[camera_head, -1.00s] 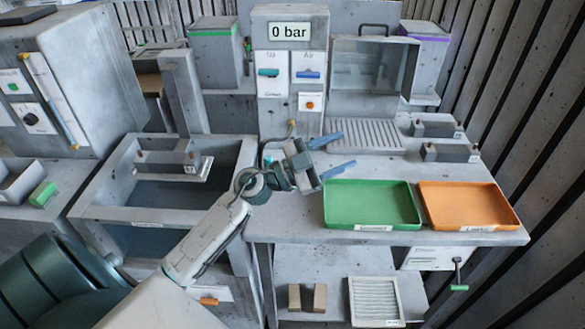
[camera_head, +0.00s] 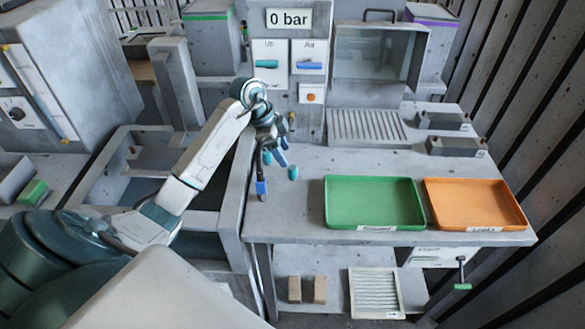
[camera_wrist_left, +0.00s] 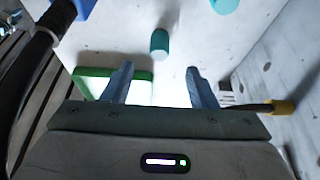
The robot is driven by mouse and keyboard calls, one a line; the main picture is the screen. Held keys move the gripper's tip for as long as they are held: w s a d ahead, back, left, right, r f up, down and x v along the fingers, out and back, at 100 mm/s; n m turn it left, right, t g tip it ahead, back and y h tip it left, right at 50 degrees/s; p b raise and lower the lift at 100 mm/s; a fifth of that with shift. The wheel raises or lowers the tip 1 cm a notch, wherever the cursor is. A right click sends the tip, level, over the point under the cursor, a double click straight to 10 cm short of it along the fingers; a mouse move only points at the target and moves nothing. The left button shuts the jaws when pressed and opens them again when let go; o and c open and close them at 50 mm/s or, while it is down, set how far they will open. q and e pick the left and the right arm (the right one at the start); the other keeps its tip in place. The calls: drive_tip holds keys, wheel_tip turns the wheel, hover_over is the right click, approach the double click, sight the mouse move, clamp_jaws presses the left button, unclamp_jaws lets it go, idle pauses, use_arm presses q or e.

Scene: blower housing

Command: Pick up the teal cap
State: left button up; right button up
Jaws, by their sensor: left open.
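The teal cap (camera_head: 293,172) is a small cylinder on the grey worktop, left of the green tray. My left gripper (camera_head: 272,174) hangs just left of it, with blue fingers pointing down. In the left wrist view the cap (camera_wrist_left: 159,44) shows beyond the fingertips, roughly centred between them but apart from both. The left gripper (camera_wrist_left: 156,80) is open with nothing between its fingers. Another teal piece (camera_wrist_left: 224,5) is cut off at the top edge of the wrist view; I cannot tell what it is. My right gripper is not in view.
The green tray (camera_head: 328,222) and orange tray (camera_head: 520,222) sit right of the cap. The panel (camera_head: 290,18) reading 0 bar stands behind with levers. A yellow-tipped piece (camera_head: 291,118) projects near the gripper. A sunken basin (camera_head: 228,215) lies left of the worktop edge.

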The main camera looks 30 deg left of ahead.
sight(293, 167)
use_arm(q)
drive_tip(key=shift+x, duration=0.9)
drive_tip(key=p+x, duration=0.2)
drive_tip(key=x, duration=0.3)
drive_tip(key=shift+d+r+p, duration=0.1)
drive_tip(key=shift+d+p, duration=0.05)
drive_tip(key=shift+p, duration=0.25)
drive_tip(key=shift+w+f, duration=0.1)
drive_tip(key=shift+f, duration=0.2)
drive_tip(key=shift+c, duration=1.1)
drive_tip(key=c, duration=0.9)
drive_tip(key=shift+o, duration=0.2)
